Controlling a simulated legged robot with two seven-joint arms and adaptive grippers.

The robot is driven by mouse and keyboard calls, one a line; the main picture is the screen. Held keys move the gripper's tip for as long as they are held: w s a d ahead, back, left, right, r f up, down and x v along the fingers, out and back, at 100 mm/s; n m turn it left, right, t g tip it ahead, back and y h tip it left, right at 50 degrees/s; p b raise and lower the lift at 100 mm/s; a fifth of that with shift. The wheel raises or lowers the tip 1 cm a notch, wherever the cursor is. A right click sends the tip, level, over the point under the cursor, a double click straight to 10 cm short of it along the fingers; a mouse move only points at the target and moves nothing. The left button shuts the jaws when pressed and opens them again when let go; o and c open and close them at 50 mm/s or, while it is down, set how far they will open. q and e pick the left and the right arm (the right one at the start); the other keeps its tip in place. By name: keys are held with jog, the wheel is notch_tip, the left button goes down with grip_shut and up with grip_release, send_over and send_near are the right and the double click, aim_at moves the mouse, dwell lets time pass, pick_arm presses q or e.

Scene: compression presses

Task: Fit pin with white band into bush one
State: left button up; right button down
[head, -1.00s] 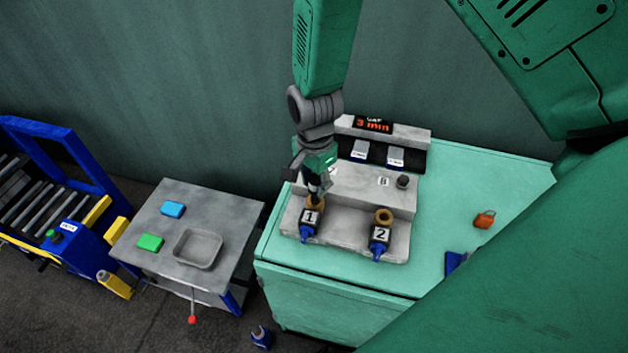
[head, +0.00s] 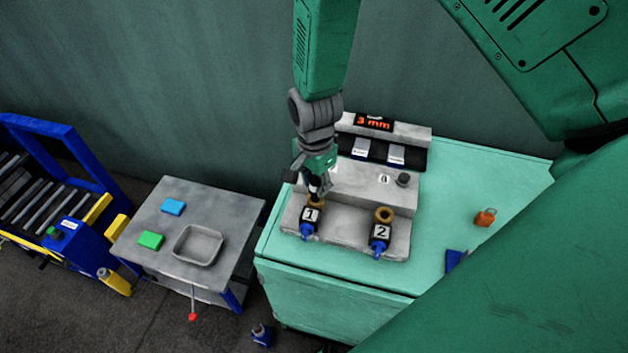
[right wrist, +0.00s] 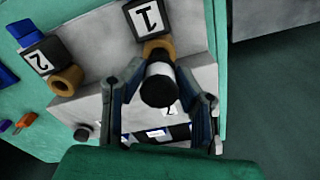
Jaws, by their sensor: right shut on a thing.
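The pin with the white band (right wrist: 160,69) is dark-ended and points at the right wrist camera. My right gripper (head: 316,191) is shut on it, with a finger on each side. Bush one (head: 316,200) is a bronze ring at the block marked 1 (head: 310,215); it also shows in the right wrist view (right wrist: 158,44), directly beyond the pin. The pin's far end is at bush one, but the gripper and the pin itself hide whether it has entered the hole. My left gripper is not in view.
Bush two (head: 384,214) stands empty to the right, at the block marked 2 (head: 380,234). A raised grey panel with a 3 mm display (head: 374,122) is behind. An orange padlock (head: 485,217) lies on the green bench (head: 440,215). A side table (head: 160,215) holds a tray (head: 199,262).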

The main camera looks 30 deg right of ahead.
aim_at(315, 192)
jog(key=shift+f+b, duration=0.75)
jog(key=shift+f, duration=0.75)
jog(key=c, duration=1.1)
grip_release()
jog(key=shift+c, duration=0.2)
jog(key=shift+r, duration=0.15)
jog(key=shift+w+r, duration=0.1)
jog(key=shift+r, duration=0.2)
notch_tip(315, 192, up, 11)
jog(key=shift+a+r, duration=0.1)
